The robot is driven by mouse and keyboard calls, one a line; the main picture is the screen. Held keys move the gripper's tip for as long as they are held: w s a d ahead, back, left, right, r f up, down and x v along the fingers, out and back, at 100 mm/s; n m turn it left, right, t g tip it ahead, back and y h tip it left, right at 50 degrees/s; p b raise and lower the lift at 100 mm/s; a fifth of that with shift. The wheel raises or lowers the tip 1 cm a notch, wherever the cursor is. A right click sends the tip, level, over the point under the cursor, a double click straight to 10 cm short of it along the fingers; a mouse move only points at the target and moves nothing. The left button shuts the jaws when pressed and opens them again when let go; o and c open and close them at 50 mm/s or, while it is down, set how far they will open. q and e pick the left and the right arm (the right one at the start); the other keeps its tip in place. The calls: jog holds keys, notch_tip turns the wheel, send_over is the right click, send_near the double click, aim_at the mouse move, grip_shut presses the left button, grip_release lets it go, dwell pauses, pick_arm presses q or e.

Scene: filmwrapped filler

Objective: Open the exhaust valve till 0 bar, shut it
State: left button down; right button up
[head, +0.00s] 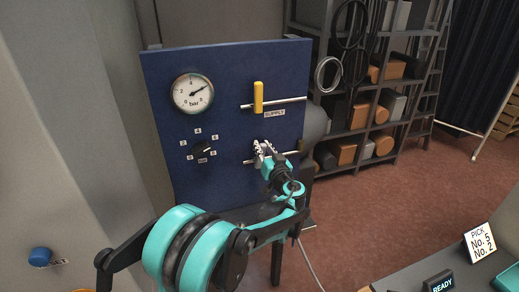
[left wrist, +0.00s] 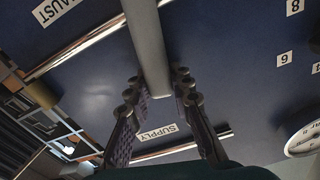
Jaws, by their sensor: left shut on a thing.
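The blue panel (head: 225,200) carries a round pressure gauge (head: 193,92) marked bar, whose needle points to the upper right, well away from 0. The upper valve, labelled SUPPLY, has a yellow handle (head: 258,97) standing upright on its pipe. My left gripper (head: 264,148) is at the lower pipe (head: 286,156) and hides most of that valve. In the left wrist view, the fingers of my left gripper (left wrist: 160,90) are shut on a grey bar-like handle (left wrist: 148,45). The upside-down EXHAUST label (left wrist: 52,10) is beside it. My right gripper is not in view.
A dark selector knob (head: 203,149) with several number labels sits left of the valves. Shelves (head: 372,95) with boxes and rolls stand behind at right. A grey table (head: 425,277) with signs is at the lower right. A blue button (head: 40,254) is at the lower left.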

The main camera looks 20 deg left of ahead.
pick_arm(q)
jog(key=w+d+f+m+b, duration=0.3)
jog(key=d+f+m+b, duration=0.1)
jog(key=m, duration=1)
jog(key=shift+d+f+m+b, duration=0.35)
jog(key=shift+f+b, duration=0.35)
jog(key=shift+f, duration=0.65)
jog(key=shift+w, duration=0.1)
jog(key=c, duration=1.3)
grip_release()
jog(key=shift+d, duration=0.1)
